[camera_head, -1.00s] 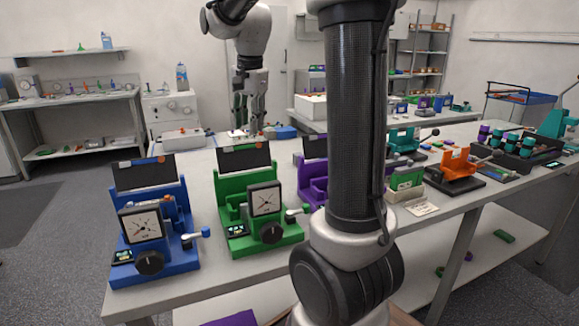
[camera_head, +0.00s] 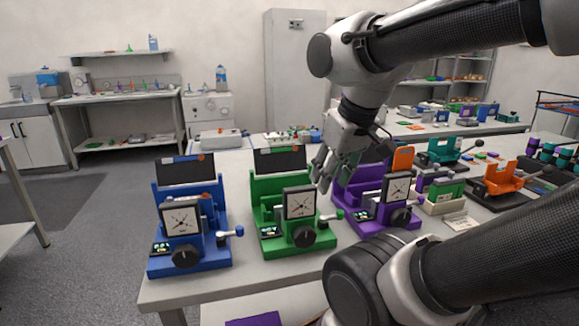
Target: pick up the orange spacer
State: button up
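No piece can be told for sure as the orange spacer. A flat orange piece (camera_head: 403,159) stands up at the back right of the purple fixture (camera_head: 372,221). A small orange-red bit (camera_head: 206,196) shows behind the dial of the blue fixture (camera_head: 190,262). My gripper (camera_head: 321,173) hangs over the gap between the green fixture (camera_head: 281,246) and the purple fixture, left of the flat orange piece and apart from it. Its two fingers point down and left, look spread, and hold nothing that I can see.
An orange fixture (camera_head: 503,178) on a dark base and a teal fixture (camera_head: 444,151) stand on the right of the bench. A white card (camera_head: 461,222) lies before them. Another bench (camera_head: 112,98) is at the back left. Open floor (camera_head: 95,265) lies at left.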

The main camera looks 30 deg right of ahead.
aim_at(404, 156)
jog(key=z, duration=1.55)
jog(key=l+u, duration=0.25)
jog(key=l, duration=0.5)
jog(key=l+u, duration=0.3)
jog(key=l, duration=0.5)
jog(key=i+l+u, duration=0.45)
jog(key=i+l, duration=0.2)
jog(key=l, duration=0.2)
